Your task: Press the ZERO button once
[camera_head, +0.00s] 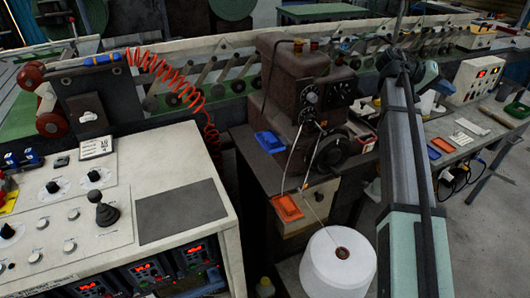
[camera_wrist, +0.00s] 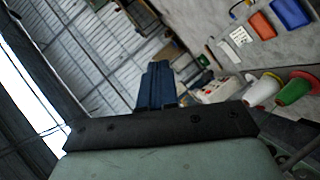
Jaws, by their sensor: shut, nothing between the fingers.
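My gripper (camera_wrist: 158,66) shows in the wrist view as two dark blue fingers pressed together, with nothing between them. In the head view my arm rises on the right and hides part of the bench behind it; the fingertips cannot be made out there. I cannot read a ZERO label in either view. A white console (camera_head: 165,192) at the left carries knobs, small round buttons and a black joystick. The gripper is apart from this console.
A dark machine (camera_head: 290,90) stands in the middle, with a white thread cone (camera_head: 338,268) in front. An orange tray (camera_wrist: 262,25) and a blue tray (camera_wrist: 291,12) lie on the right bench near coloured cones (camera_wrist: 297,87). A red coiled cable (camera_head: 178,72) hangs behind the console.

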